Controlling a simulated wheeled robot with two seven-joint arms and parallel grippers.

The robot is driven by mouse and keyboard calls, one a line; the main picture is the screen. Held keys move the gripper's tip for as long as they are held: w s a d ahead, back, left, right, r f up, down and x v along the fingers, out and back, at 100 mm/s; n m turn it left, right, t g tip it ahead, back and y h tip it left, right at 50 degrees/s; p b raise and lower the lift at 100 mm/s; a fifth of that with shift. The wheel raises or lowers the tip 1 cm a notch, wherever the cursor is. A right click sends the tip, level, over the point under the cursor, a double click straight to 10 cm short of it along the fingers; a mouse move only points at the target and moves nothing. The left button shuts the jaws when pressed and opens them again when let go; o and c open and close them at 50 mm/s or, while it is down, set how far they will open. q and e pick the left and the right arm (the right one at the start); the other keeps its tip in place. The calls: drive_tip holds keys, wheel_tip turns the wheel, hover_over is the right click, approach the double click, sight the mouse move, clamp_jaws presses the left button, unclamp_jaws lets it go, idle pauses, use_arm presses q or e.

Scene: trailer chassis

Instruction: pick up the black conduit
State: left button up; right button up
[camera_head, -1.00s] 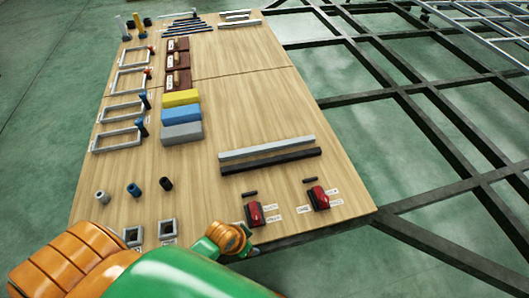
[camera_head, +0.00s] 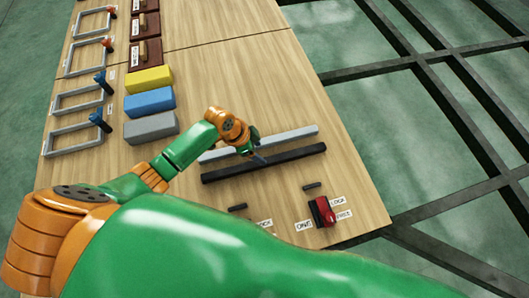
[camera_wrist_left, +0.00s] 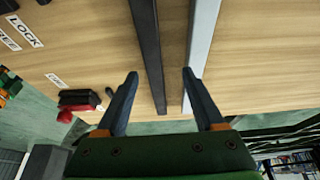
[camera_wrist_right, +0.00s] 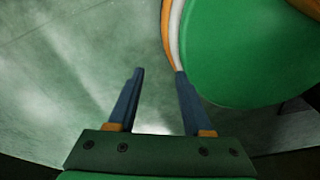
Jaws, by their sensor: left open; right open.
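The black conduit (camera_head: 290,157) is a long dark bar lying on the wooden table, parallel to a light grey conduit (camera_head: 290,136) just behind it. My left gripper (camera_head: 257,152) is above the two bars, open and empty, and hides part of them. In the left wrist view, the black conduit (camera_wrist_left: 149,50) runs between the lines of the open fingers (camera_wrist_left: 160,74). The grey conduit (camera_wrist_left: 201,40) passes by the right finger there. Contact with either bar cannot be told. My right gripper (camera_wrist_right: 159,72) is open and empty over the green floor, away from the table.
A red latch block (camera_head: 322,211) with labels and small dark pieces lie near the table's front edge. Grey, blue (camera_head: 149,101) and yellow blocks and several frames stand on the left. The table (camera_head: 235,65) behind the bars is clear. A dark chassis frame (camera_head: 425,65) lies right.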

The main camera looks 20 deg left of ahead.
use_arm(q)
drive_tip(key=b+x, duration=0.1)
drive_tip(key=x, duration=0.2)
drive_tip(key=s+b+x, duration=0.1)
drive_tip(key=x, duration=0.1)
drive_tip(key=shift+s+d+f+b, duration=0.1)
drive_tip(key=shift+d+f+b, duration=0.15)
drive_tip(key=shift+f, duration=0.3)
drive_tip(key=shift+r, duration=0.1)
drive_tip(key=shift+c, duration=0.9)
clamp_jaws()
use_arm(e)
drive_tip(key=f, duration=0.1)
drive_tip(key=d+f, duration=0.1)
drive_tip(key=w, duration=0.1)
drive_tip(key=shift+d+f, duration=0.25)
drive_tip(key=shift+f, duration=0.15)
